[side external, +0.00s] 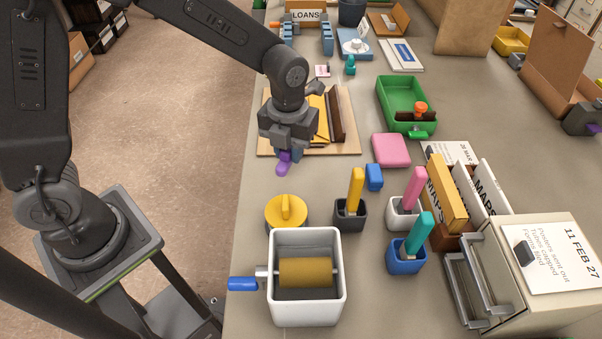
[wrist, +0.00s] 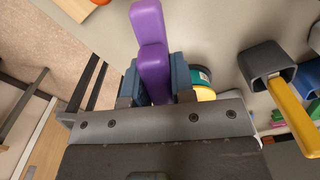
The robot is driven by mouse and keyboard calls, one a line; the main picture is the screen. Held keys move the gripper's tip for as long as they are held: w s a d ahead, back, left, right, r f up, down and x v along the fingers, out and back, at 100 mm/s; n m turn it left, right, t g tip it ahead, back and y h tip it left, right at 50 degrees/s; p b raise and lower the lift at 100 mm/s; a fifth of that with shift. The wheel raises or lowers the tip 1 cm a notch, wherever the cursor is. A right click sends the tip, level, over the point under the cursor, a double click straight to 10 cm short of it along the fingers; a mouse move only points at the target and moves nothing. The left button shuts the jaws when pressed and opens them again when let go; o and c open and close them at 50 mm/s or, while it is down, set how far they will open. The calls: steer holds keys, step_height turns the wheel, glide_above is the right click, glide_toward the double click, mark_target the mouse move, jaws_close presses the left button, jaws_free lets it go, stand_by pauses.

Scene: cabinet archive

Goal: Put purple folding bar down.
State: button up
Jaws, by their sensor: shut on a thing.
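The purple folding bar (side external: 283,163) hangs below my gripper (side external: 285,148) in the side external view. The wrist view shows the bar (wrist: 149,30) clasped between the two dark blue-grey fingers of my gripper (wrist: 154,80). The bar sticks out beyond the fingertips, with a notch or joint partway along it. In the side external view it appears held above the grey table (side external: 262,182), near the front edge of the wooden board (side external: 350,147). I cannot tell exactly how high it is or whether it touches anything.
A yellow round lid (side external: 287,212) and a white box with a roller (side external: 340,300) stand nearer the camera. Small cups with coloured bars, including a black one (side external: 350,220), stand to the right. A pink block (side external: 391,150) and green tray (side external: 400,95) lie beyond.

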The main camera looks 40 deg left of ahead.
mark_target(301, 184)
steer(key=d+f, duration=0.1)
steer(key=d, duration=0.1)
steer(key=shift+w+d+f, duration=0.2)
steer(key=shift+d+f, duration=0.15)
steer(key=shift+f, duration=1.95)
steer(key=shift+f, duration=0.1)
steer(key=o, duration=0.8)
steer(key=shift+o, duration=0.2)
